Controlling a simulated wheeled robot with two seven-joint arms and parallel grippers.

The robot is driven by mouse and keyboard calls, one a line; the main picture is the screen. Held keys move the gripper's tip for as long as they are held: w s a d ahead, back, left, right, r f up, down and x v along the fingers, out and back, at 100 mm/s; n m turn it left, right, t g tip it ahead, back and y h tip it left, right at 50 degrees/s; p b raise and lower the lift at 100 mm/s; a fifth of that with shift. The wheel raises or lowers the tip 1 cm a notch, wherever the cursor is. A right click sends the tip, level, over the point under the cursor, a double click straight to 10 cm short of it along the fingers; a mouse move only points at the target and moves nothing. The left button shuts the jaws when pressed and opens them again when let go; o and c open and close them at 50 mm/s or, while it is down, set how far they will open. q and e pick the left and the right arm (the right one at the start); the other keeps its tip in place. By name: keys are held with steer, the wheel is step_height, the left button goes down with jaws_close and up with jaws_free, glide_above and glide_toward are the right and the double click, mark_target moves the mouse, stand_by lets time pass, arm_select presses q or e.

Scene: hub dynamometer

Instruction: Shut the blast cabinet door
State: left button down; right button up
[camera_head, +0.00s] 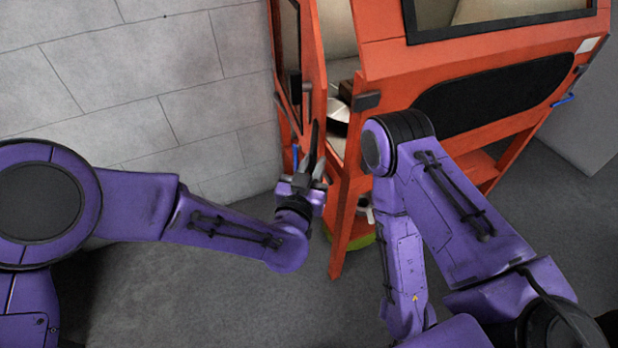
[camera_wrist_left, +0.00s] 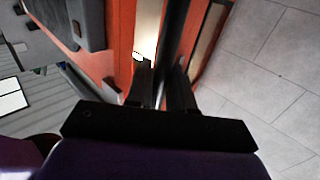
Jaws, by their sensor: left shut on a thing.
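The orange blast cabinet (camera_head: 385,62) stands at the upper middle and right of the head view. Its side door (camera_head: 313,52), an orange frame with a dark-edged window, stands open on the left, with a gap to the cabinet body. My left gripper (camera_head: 312,172) is at the lower part of this door. In the left wrist view, the fingers (camera_wrist_left: 164,88) are closed around a dark upright bar (camera_wrist_left: 175,38), which looks like the door's handle. The fingers partly hide it. My right arm crosses in front of the cabinet, and its gripper does not show.
A round metal part (camera_head: 338,112) shows inside the opening. A black latch block (camera_head: 366,101) sits on the cabinet's edge by the opening. A grey block wall (camera_head: 150,85) stands behind and left of the door. Grey floor (camera_head: 240,310) lies clear between my arms.

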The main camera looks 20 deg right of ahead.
arm_select(q)
steer(key=shift+d, duration=0.45)
arm_select(e)
steer(key=shift+s+d, duration=0.2)
steer(key=shift+s, duration=0.3)
arm_select(q)
steer(key=c, duration=1.2)
jaws_free()
steer(key=shift+a, duration=0.1)
steer(key=shift+o, duration=0.2)
steer(key=b+v, duration=0.2)
steer(key=v, duration=0.8)
steer(key=shift+s+a, duration=0.15)
steer(key=shift+a, duration=0.05)
arm_select(e)
step_height(320, 180, down, 2)
